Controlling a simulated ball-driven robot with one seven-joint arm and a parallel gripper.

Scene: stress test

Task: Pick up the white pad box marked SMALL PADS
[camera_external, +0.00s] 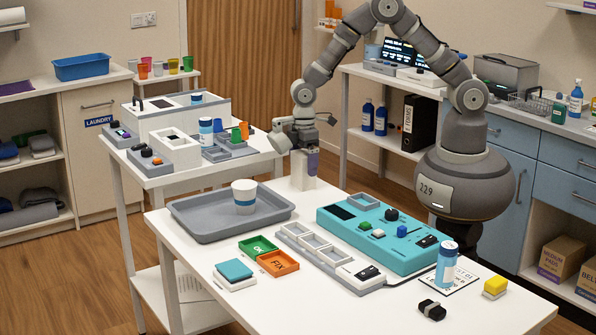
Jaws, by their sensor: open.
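A small white box (299,182) with a purple panel stands upright at the back edge of the front white table (185,259). Its marking is too small to read, so I cannot tell if it says SMALL PADS. My gripper (299,145) points down at the top of this box, and its jaws are open. The gripper overlaps the top of the box, and I cannot tell whether the fingers touch it or are only close around it.
A grey tray (190,222) with a white cup (244,197) lies left of the box. A teal device (360,246) lies to the right. A second table (163,180) stands behind left.

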